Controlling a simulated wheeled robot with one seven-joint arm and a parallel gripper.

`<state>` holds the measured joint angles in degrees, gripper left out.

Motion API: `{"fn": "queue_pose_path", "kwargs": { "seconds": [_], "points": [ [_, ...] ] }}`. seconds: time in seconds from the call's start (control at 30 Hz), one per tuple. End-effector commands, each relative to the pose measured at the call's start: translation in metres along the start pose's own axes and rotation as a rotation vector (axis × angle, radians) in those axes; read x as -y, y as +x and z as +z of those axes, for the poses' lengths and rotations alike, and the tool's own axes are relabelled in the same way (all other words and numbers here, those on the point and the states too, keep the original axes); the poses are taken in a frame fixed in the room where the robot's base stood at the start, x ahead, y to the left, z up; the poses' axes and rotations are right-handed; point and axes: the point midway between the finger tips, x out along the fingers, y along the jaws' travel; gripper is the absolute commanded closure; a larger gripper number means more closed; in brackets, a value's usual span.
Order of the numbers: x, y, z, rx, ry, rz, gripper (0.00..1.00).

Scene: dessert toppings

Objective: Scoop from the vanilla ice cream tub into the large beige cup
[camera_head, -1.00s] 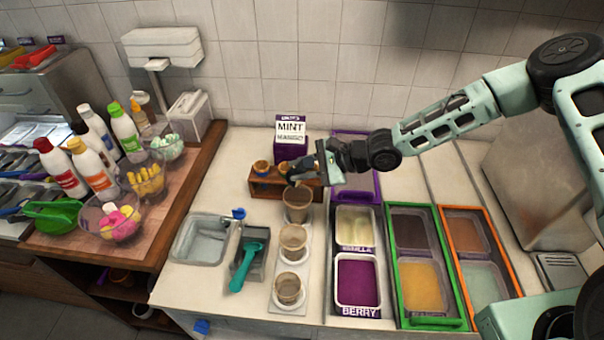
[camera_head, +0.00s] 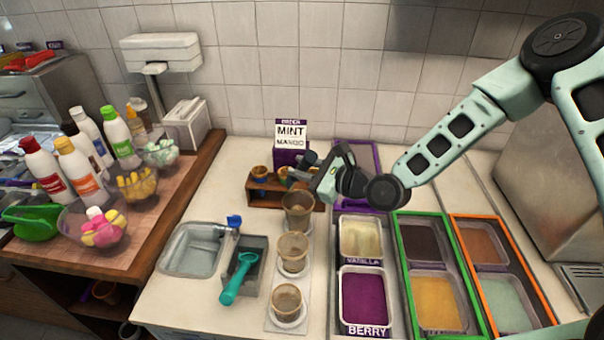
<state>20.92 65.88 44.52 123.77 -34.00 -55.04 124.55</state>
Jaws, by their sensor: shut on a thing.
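The vanilla ice cream tub (camera_head: 361,240) holds pale cream ice cream and is labelled at its front edge, behind the berry tub. Three beige cups stand in a row left of it. The far one (camera_head: 298,214) looks the largest. My gripper (camera_head: 312,172) is above and behind that cup, by the small wooden rack. It is shut on a small grey scoop-like tool (camera_head: 305,160), mostly hidden by the fingers. I cannot tell whether the tool carries ice cream. The middle (camera_head: 292,254) and near (camera_head: 287,303) cups are apart from the gripper.
A teal scoop (camera_head: 238,280) lies in a grey holder beside a small sink (camera_head: 193,250). The wooden rack (camera_head: 263,192) holds small cups before the mint and mango sign (camera_head: 291,133). The berry tub (camera_head: 364,298) and green-framed tubs (camera_head: 434,304) stand right. Bottles and bowls crowd the left counter.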

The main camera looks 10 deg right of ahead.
Motion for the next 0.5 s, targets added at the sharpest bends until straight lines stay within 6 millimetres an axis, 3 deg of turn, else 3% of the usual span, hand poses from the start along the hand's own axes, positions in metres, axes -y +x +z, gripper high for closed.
{"fn": "queue_pose_path", "kwargs": {
  "seconds": [0.5],
  "points": [
    [0.005, -0.001, -0.013, -0.004, 0.437, -0.53, 1.0]
  ]
}}
